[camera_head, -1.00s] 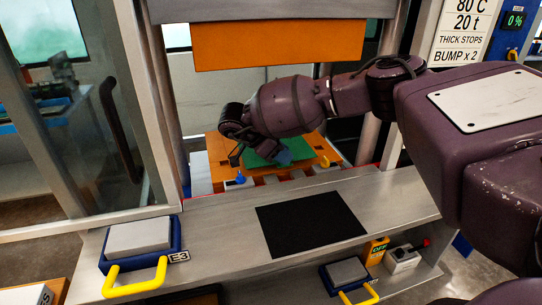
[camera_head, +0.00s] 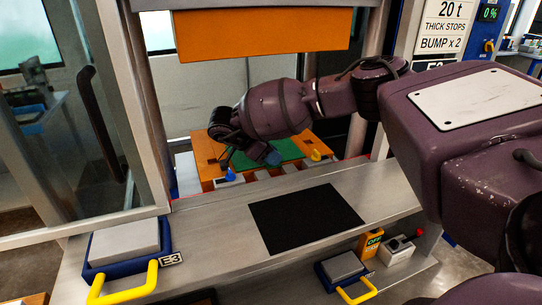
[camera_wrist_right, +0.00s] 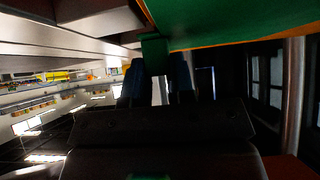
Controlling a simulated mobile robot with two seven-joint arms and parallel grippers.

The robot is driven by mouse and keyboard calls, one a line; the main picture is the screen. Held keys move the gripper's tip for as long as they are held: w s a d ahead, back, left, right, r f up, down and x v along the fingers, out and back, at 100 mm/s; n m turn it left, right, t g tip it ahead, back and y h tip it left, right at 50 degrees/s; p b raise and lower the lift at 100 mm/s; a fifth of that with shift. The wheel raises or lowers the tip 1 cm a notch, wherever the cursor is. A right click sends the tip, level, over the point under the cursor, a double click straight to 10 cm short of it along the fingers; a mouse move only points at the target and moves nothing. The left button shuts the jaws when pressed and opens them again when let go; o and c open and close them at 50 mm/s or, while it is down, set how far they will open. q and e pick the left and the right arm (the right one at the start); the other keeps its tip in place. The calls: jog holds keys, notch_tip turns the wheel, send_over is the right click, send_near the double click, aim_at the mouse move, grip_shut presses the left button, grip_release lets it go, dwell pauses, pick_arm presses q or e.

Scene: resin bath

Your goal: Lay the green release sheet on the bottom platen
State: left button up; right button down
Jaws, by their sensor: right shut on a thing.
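The green release sheet (camera_head: 288,150) is over the orange bottom platen (camera_head: 203,150) in the press opening, partly hidden by my right arm. My right gripper (camera_head: 250,162) is at the sheet's near side, low over the platen's front. In the right wrist view, the blue fingertips (camera_wrist_right: 157,80) are shut on a green tab at the edge of the sheet (camera_wrist_right: 230,22). The orange platen edge (camera_wrist_right: 250,40) shows along the sheet there. I cannot tell whether the whole sheet touches the platen. My left gripper is not in view.
The orange upper block (camera_head: 262,30) hangs above the opening. A grey shelf with a black mat (camera_head: 305,218) lies in front. Small blue (camera_head: 230,175) and yellow (camera_head: 316,155) pieces are at the platen's front. The press frame (camera_head: 130,100) stands at left.

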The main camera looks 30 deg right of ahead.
jog(key=c, duration=1)
grip_release()
jog(key=shift+f, duration=0.15)
jog(key=shift+w+a+r, duration=0.1)
jog(key=shift+a+r, duration=0.1)
jog(key=shift+r, duration=0.15)
jog(key=shift+v, duration=3.55)
